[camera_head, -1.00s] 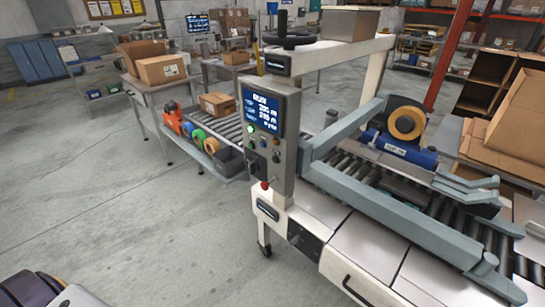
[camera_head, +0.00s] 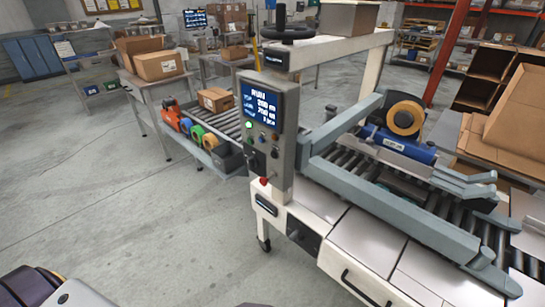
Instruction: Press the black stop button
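The control panel (camera_head: 268,130) stands upright on the near side of a box-sealing machine. Its blue screen (camera_head: 262,106) shows white text that seems to read RUN. Below the screen is a lit green button (camera_head: 249,125) and a cluster of small dark controls (camera_head: 262,139). Which of these is the black stop button is too small to tell. A red knob (camera_head: 264,181) sits lower, at the foot of the panel. Neither gripper can be made out. Dark rounded parts at the bottom left seem to be mine, and a dark edge shows at the bottom middle.
The roller conveyor (camera_head: 440,205) with grey side rails runs to the right, a tape roll (camera_head: 405,117) above it. The floor in front and left is clear.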

